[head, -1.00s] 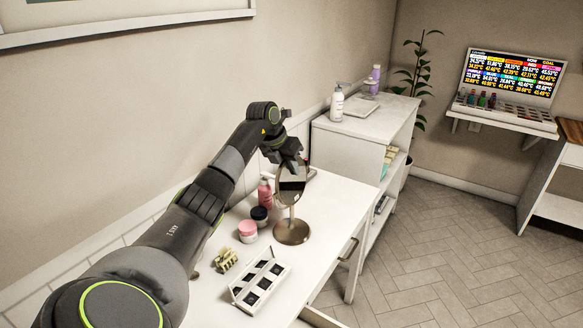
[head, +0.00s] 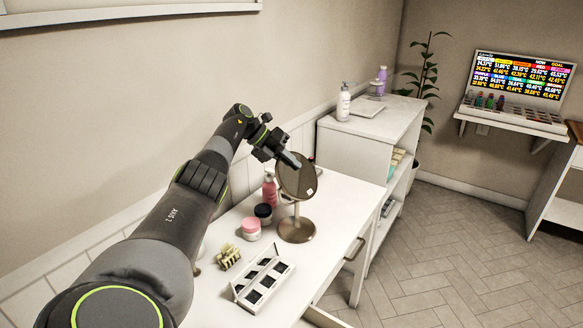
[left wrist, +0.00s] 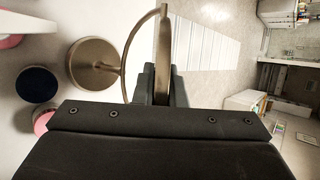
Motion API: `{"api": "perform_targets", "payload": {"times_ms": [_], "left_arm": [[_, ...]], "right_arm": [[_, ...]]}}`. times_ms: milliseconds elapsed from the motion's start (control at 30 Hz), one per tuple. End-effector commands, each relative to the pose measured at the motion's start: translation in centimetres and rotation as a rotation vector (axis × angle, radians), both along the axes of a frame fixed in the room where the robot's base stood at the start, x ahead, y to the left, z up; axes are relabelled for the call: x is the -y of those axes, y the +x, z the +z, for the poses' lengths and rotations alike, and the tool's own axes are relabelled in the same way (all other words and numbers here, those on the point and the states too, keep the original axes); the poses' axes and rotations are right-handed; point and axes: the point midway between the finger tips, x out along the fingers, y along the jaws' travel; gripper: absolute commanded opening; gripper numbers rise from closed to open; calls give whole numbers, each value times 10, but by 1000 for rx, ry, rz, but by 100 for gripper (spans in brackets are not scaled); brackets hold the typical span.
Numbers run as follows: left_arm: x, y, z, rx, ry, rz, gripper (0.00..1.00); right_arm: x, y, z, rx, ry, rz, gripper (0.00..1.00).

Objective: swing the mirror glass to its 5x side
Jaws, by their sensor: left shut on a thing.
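The round mirror glass (head: 297,177) stands on a bronze base (head: 296,229) on the white table, its face turned towards the head camera and slightly tilted. A small pale mark shows at the glass's lower right; I cannot read it. My left gripper (head: 290,160) is shut on the mirror glass at its upper left rim. In the left wrist view the glass is edge-on (left wrist: 164,45) between the fingers (left wrist: 161,84), with the curved bronze frame (left wrist: 132,45) beside it and the round base (left wrist: 93,64) beyond. My right gripper is not in view.
A pink bottle (head: 270,188), a dark-lidded jar (head: 263,213) and a pink jar (head: 251,229) stand left of the mirror. A hair claw (head: 228,256) and an open palette (head: 263,281) lie in front. A white shelf (head: 345,150) stands behind right.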

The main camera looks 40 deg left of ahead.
Motion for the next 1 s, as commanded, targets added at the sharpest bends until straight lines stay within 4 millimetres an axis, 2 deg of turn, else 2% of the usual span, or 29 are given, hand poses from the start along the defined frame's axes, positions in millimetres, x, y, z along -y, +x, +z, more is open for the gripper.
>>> {"api": "perform_targets", "payload": {"times_ms": [567, 600, 733, 1000], "left_arm": [[-1, 0, 0, 4, -22, 0, 0], [-1, 0, 0, 4, -22, 0, 16], [-1, 0, 0, 3, -21, 0, 33], [-1, 0, 0, 2, -22, 0, 33]], "right_arm": [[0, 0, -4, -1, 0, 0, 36], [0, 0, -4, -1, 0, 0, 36], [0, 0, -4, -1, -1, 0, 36], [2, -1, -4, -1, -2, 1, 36]]}}
